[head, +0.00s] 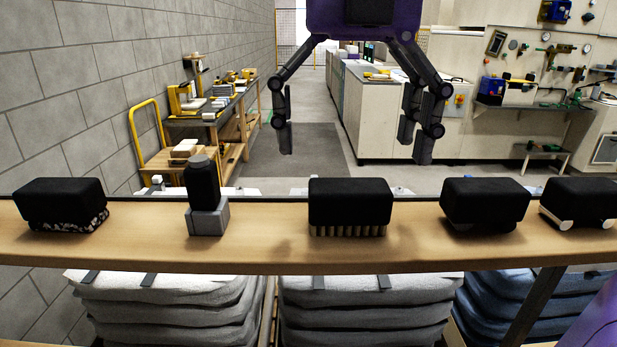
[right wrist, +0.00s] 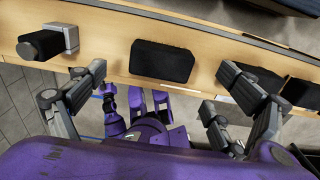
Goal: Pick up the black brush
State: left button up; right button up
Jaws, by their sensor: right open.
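The black brush (head: 350,203) stands on the wooden shelf, near the middle of the head view. It has a black block on top and a row of tan bristles pointing down. My right gripper (head: 350,148) hangs open and empty from the top of the head view, its fingers spread wide, above and apart from the brush in the picture. In the right wrist view a black block top (right wrist: 161,62), apparently the brush, lies between the spread fingers of the right gripper (right wrist: 165,80). Its bristles are hidden there. My left gripper is not in view.
The wooden shelf (head: 265,240) also holds a black block on a speckled base (head: 60,200), a black-handled grey block (head: 208,216), a plain black block (head: 485,200) and one with white ends (head: 580,200). Stacked grey sacks (head: 365,305) lie below. Gaps separate the items.

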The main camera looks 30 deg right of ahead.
aim_at(350, 185)
jog(key=shift+s+f, duration=0.35)
jog(key=shift+f, duration=0.35)
jog(key=shift+s+f, duration=0.3)
jog(key=shift+f, duration=0.35)
jog(key=f, duration=0.2)
jog(key=w+f, duration=0.1)
jog(key=shift+f+p, duration=0.3)
jog(key=shift+f, duration=0.6)
jog(key=c, duration=1.3)
